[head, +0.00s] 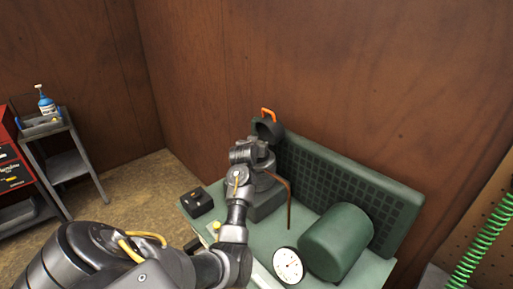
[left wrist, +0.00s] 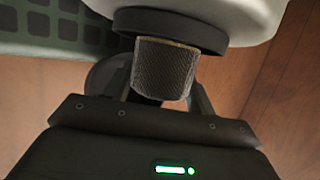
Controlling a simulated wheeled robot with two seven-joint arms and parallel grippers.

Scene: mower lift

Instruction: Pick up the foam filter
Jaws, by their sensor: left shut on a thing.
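The foam filter (left wrist: 165,68), a dark grey mesh-textured cylinder, shows in the left wrist view between my left gripper's fingers. My left gripper (left wrist: 162,88) is shut on it. The filter's upper end meets a dark round ring (left wrist: 170,28) under a pale rounded body (left wrist: 225,12); I cannot tell whether they are joined. In the head view my left gripper (head: 262,150) is at the far end of the bench, by a dark round part (head: 268,129) with an orange piece. The filter cannot be made out there. My right gripper is not in view.
The green bench (head: 245,250) holds a green cylinder (head: 335,241), a white dial gauge (head: 287,265) and a small black box (head: 197,201). A green grid panel (head: 345,190) stands along the back. A grey cart (head: 65,165) stands at the left. Brown walls close in behind.

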